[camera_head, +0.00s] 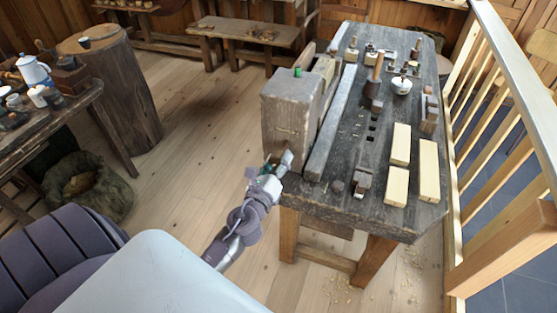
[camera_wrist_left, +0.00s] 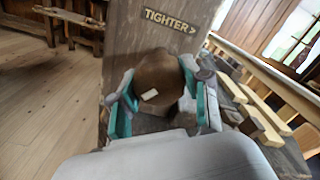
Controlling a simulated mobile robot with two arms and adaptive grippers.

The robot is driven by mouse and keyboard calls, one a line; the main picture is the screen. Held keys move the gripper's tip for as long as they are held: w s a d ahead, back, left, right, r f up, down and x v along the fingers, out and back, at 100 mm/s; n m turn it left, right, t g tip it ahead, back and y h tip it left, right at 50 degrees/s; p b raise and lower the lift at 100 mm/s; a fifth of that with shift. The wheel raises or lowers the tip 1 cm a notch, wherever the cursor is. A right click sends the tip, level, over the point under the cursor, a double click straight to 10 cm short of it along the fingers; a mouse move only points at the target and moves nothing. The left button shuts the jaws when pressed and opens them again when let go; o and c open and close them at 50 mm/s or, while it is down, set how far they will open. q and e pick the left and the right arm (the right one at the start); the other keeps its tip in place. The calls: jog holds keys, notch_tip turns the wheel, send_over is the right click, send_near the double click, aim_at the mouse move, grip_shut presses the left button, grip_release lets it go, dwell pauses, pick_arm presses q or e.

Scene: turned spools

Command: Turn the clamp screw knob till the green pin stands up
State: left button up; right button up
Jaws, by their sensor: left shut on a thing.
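The clamp screw knob (camera_wrist_left: 158,78) is a brown rounded knob with a small pale mark, on the face of the clamp block. My left gripper (camera_head: 275,169) is at the near face of that block, its teal-padded fingers on either side of the knob, shut on it. The wooden clamp block (camera_head: 287,110) is at the left end of the workbench. The green pin (camera_head: 297,72) shows as a short green stub on top of the block; its exact height is hard to tell. A "TIGHTER >" label (camera_wrist_left: 170,20) is above the knob. My right gripper is not in view.
The workbench (camera_head: 345,200) carries pale wood blocks (camera_head: 400,144), a mallet (camera_head: 374,85) and a small round pot (camera_head: 402,85). A wooden railing (camera_head: 520,90) runs along the right. A cluttered table (camera_head: 60,105) and a stump (camera_head: 115,95) stand left. The floor between is clear.

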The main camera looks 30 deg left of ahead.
pick_arm(q)
jog(key=shift+s+f, duration=0.1)
jog(key=shift+f, duration=0.15)
jog(key=o, duration=1)
jog(key=shift+c, duration=0.2)
jog(key=shift+o, duration=1)
jog(key=shift+s+r, duration=0.15)
jog(key=shift+r, duration=0.05)
jog(key=v, duration=1.2)
